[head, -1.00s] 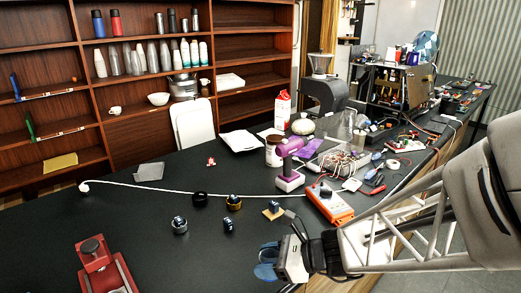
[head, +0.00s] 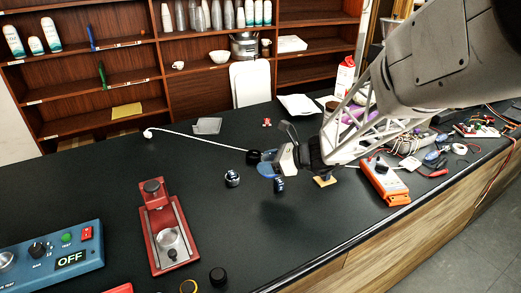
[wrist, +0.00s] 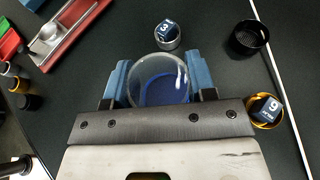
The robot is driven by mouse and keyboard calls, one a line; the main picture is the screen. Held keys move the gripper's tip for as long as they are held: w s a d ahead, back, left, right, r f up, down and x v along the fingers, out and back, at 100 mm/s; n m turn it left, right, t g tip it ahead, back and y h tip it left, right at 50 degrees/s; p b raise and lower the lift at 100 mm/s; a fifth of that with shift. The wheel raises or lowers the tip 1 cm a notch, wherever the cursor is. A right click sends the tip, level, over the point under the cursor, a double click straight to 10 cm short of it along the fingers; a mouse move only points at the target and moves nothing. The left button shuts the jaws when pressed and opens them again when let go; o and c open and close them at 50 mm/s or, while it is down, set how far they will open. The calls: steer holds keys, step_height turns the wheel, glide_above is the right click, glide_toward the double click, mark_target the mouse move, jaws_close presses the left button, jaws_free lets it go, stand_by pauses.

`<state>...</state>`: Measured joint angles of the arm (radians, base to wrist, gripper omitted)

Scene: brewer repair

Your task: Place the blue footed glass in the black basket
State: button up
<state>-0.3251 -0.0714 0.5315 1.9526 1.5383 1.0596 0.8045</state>
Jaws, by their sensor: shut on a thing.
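The blue footed glass (wrist: 160,82) sits between the two blue fingers of my gripper (wrist: 160,72) in the wrist view. The gripper is shut on it. I look into its clear round rim and see blue inside; its foot is hidden. In the head view the blue glass (head: 266,170) is at the tip of my gripper (head: 273,162), seemingly above the counter. The black basket (wrist: 249,38), a round black cup, stands apart at the upper right in the wrist view and looks empty. In the head view the black basket (head: 253,157) shows just behind the glass.
A silver cup with a numbered cube (wrist: 167,35) and a gold cup with a cube (wrist: 266,110) stand near the glass. A white cord (wrist: 280,85) runs past the basket. A red stand (head: 160,225) is at left; an orange meter (head: 385,180) is at right.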

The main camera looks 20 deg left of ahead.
steer(key=shift+w+a, duration=0.65)
steer(key=shift+a, duration=0.25)
steer(key=shift+f, duration=0.1)
glide_above(254, 157)
steer(key=s, duration=0.1)
steer(key=shift+s+a+f, duration=0.15)
steer(key=shift+a+f, duration=0.05)
steer(key=shift+f, duration=0.5)
steer(key=shift+f, duration=1.8)
steer(key=shift+f, duration=0.2)
steer(key=o, duration=0.9)
steer(key=shift+o, duration=0.2)
steer(key=shift+r, duration=0.15)
